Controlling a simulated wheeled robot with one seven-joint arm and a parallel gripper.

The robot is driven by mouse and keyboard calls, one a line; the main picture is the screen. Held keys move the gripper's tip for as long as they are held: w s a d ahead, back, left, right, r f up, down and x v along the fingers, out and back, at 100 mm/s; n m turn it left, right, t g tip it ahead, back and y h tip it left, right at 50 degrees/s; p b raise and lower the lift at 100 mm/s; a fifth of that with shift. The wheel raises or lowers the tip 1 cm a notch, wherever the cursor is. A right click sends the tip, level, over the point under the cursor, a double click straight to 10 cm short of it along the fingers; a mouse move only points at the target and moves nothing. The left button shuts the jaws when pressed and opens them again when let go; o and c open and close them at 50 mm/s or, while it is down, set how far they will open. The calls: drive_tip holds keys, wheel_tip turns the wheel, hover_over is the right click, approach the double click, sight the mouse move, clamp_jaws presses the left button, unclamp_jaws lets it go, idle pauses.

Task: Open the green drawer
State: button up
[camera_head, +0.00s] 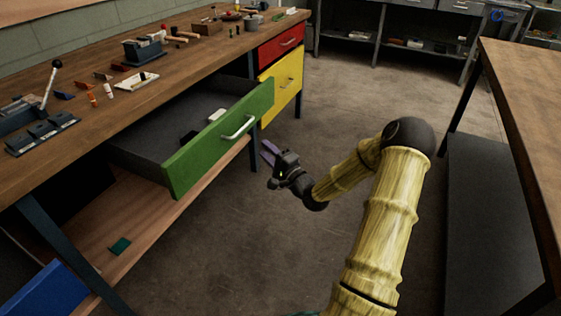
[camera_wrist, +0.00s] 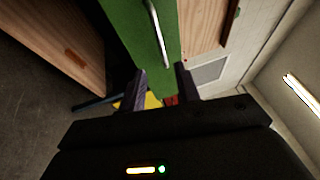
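The green drawer (camera_head: 218,138) is pulled well out from under the long workbench, with its dark inside showing. Its silver handle (camera_head: 239,127) is on the front face. My gripper (camera_head: 268,153) is in front of the drawer, right of and a little below the handle, apart from it. In the wrist view the green front (camera_wrist: 135,30) and the handle (camera_wrist: 158,35) are ahead of the fingers. The two purple-grey fingers (camera_wrist: 160,82) stand apart with nothing between them touching, so my gripper is open and empty.
A yellow drawer (camera_head: 283,84) and a red drawer (camera_head: 281,45) are shut beyond the green one. Tools lie on the workbench top (camera_head: 95,125). A blue drawer or box (camera_head: 48,292) is at lower left. Another table (camera_head: 530,100) stands at right. The floor between is clear.

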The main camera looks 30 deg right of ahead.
drive_tip(key=v, duration=0.6)
drive_tip(key=shift+p, duration=0.35)
drive_tip(key=shift+w, duration=0.1)
